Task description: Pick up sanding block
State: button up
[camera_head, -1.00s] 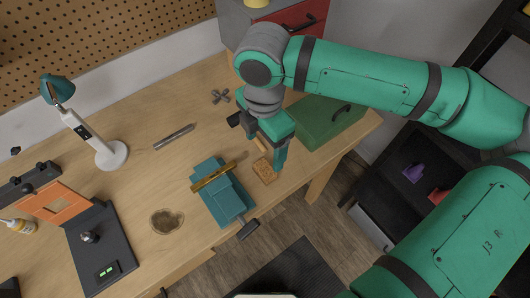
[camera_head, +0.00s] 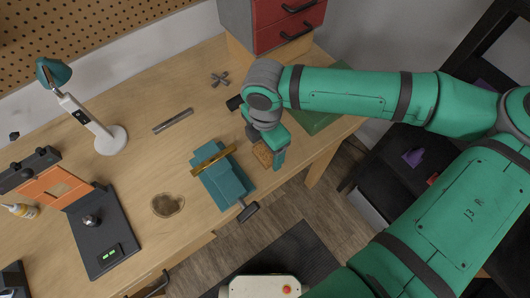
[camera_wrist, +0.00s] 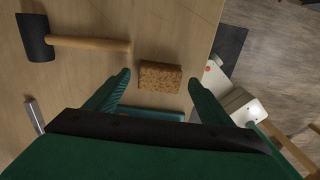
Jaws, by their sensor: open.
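The sanding block (camera_wrist: 160,76) is a small brown, cork-like block lying flat on the wooden workbench. In the wrist view it lies ahead of my gripper (camera_wrist: 160,82), roughly between the two green fingertips and apart from both. In the head view the sanding block (camera_head: 263,153) is partly hidden by my gripper (camera_head: 278,160), which hangs over it near the bench's front edge. My gripper is open and empty.
A teal vise (camera_head: 224,180) with a brass-coloured bar stands left of the block. A mallet (camera_wrist: 85,43) lies near it. The bench's front edge is close.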

jog(key=c, duration=1.1)
